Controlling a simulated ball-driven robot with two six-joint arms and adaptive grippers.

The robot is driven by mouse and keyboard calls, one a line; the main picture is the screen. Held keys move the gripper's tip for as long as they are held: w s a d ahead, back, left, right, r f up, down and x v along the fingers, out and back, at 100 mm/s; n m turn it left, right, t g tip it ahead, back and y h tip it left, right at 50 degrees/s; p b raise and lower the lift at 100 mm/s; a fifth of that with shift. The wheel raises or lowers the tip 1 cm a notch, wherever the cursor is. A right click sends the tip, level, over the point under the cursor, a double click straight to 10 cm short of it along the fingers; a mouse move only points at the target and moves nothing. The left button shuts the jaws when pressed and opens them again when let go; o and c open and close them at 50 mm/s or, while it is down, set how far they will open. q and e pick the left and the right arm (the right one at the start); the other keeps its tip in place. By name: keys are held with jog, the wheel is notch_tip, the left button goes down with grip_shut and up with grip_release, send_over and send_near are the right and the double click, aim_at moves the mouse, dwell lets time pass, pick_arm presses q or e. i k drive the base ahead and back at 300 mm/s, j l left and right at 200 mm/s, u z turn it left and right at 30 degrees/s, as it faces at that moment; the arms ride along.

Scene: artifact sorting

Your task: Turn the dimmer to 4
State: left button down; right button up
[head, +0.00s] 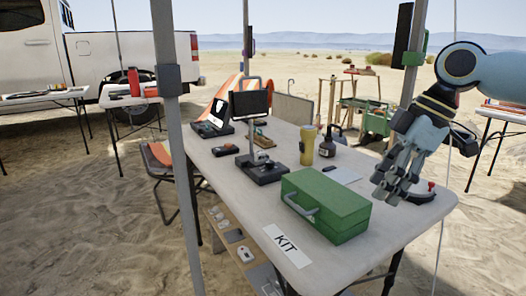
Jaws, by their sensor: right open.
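I cannot make out a dimmer dial or its numbers for certain. A dark stand device (263,170) with an upright black panel (250,103) stands on the white table (345,262). A dark grey object with a red tip (431,186) lies at the table's right edge, partly hidden behind my right gripper. My right gripper (385,190) is open and points down over the right side of the table, just right of the green case. Whether it touches anything there is unclear. My left gripper is not in view.
A green toolbox (325,207) with a grey handle stands at the table's front, behind a KIT label (287,246). A grey tent pole (178,130) rises in front of the table's left side.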

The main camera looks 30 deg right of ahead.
aim_at(270, 163)
jog(key=i, duration=1.15)
